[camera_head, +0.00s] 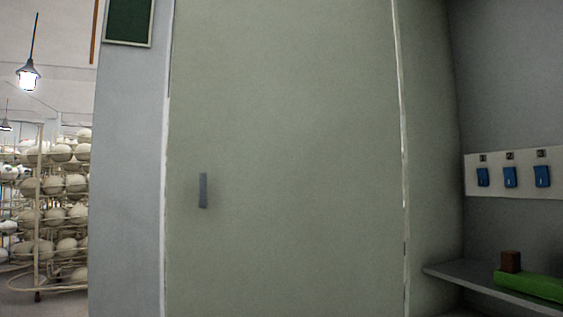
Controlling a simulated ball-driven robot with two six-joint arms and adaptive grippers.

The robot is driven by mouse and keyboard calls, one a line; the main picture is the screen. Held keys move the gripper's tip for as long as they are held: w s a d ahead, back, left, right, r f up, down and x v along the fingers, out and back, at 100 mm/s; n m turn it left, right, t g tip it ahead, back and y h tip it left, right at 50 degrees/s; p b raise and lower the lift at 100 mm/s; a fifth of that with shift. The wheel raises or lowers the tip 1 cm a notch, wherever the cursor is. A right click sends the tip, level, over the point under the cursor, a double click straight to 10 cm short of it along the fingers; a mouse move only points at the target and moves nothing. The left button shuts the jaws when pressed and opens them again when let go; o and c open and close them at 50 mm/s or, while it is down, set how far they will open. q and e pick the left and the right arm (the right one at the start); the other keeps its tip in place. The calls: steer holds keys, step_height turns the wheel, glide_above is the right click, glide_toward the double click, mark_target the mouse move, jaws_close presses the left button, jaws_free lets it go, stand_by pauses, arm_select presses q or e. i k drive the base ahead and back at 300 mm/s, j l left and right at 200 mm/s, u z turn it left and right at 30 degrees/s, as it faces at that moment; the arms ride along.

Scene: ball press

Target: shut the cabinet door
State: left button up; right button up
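A large pale green cabinet door (290,120) fills the middle of the head view. A small grey-blue vertical handle (203,190) sits near its left side. The door looks flush or nearly flush with its frame; thin light lines run down its left and right edges, and I cannot tell whether it is fully shut. Neither of my grippers shows in this view.
A grey wall panel (128,170) stands left of the door, with a dark green board (129,22) above. At far left is a wire rack (40,200) of pale balls. At right, a shelf (455,273) holds a green object (535,286) and a brown block (510,261), below three blue switches (510,177).

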mark_target(290, 110)
steer(key=i+j+u, duration=0.2)
steer(key=j+u, duration=0.15)
steer(key=i+j+u, duration=0.65)
steer(key=i+j+z, duration=0.1)
steer(key=i, duration=0.3)
steer(key=i+j+z, duration=0.15)
steer(key=i, duration=0.3)
steer(key=i+z, duration=0.15)
steer(key=z, duration=0.25)
steer(key=i+z, duration=0.15)
steer(key=z, duration=0.25)
steer(key=i+j+z, duration=0.1)
steer(key=z, duration=0.3)
steer(key=i+j+z, duration=0.15)
steer(key=z, duration=0.25)
steer(key=i+j+z, duration=0.15)
steer(key=z, duration=0.25)
steer(key=i+z, duration=0.1)
steer(key=z, duration=0.3)
steer(key=i+j+z, duration=0.1)
steer(key=z, duration=0.35)
steer(key=i+j+z, duration=0.1)
steer(key=z, duration=0.3)
steer(key=i+j+z, duration=0.15)
steer(key=z, duration=0.25)
steer(key=j+z, duration=0.15)
steer(key=z, duration=0.25)
steer(key=j, duration=0.15)
steer(key=z, duration=0.05)
